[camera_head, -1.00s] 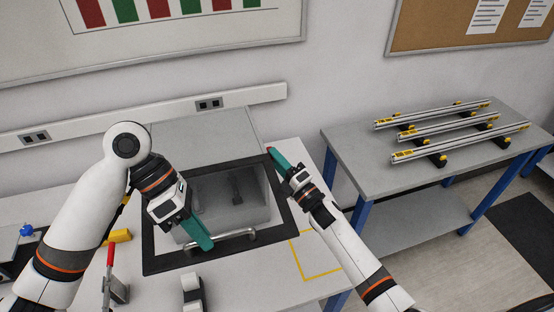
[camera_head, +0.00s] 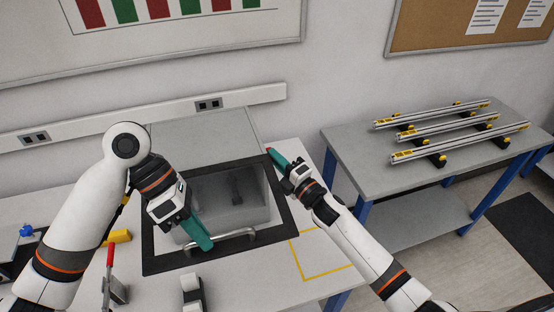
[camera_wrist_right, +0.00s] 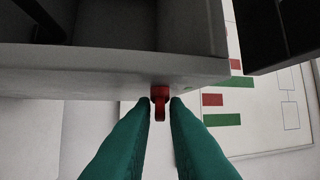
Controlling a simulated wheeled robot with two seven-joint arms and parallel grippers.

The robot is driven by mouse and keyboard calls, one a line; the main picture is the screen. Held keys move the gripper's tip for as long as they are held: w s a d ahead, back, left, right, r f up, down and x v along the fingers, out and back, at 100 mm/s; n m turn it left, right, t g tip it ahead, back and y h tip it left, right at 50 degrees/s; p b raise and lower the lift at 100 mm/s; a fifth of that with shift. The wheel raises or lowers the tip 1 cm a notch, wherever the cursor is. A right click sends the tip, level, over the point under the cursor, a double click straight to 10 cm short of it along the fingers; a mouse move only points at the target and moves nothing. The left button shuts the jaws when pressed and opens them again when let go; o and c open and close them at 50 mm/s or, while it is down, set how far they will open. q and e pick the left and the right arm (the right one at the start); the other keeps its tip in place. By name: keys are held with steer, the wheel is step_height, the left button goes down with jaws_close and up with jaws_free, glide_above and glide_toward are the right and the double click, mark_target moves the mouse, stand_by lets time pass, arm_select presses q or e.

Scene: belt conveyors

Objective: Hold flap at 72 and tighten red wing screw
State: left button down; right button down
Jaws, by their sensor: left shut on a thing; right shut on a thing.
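The flap is a clear panel in a black frame (camera_head: 283,206), raised over a grey box on the bench, with a metal handle bar (camera_head: 238,234) along its near edge. My left gripper (camera_head: 207,245) has green fingers and is shut on the left part of this handle. The red wing screw (camera_wrist_right: 160,98) sticks out of the grey box's edge in the right wrist view. The green fingertips of my right gripper (camera_wrist_right: 160,102) are shut on it from both sides. In the head view my right gripper (camera_head: 271,154) reaches the box's far right corner, and the fingers mostly hide the screw.
A red-handled clamp (camera_head: 110,260) and a yellow block (camera_head: 118,236) lie left of the flap. Yellow tape (camera_head: 325,274) marks bench space to the right. A side table (camera_head: 372,178) with several metal rails stands further right.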

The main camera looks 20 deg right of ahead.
steer(key=r+m+g+h, duration=0.1)
steer(key=g, duration=0.2)
steer(key=shift+w+r, duration=0.1)
steer(key=shift+r, duration=0.1)
steer(key=m+g, duration=0.1)
steer(key=g, duration=0.2)
steer(key=m+g+h, duration=0.1)
steer(key=g, duration=0.3)
steer(key=w+r+m+g+h, duration=0.1)
steer(key=g, duration=0.2)
steer(key=shift+w+d, duration=0.1)
steer(key=shift+d, duration=0.1)
stand_by(1.0)
steer(key=c, duration=1.6)
jaws_free()
steer(key=shift+w, duration=0.1)
steer(key=v, duration=1.2)
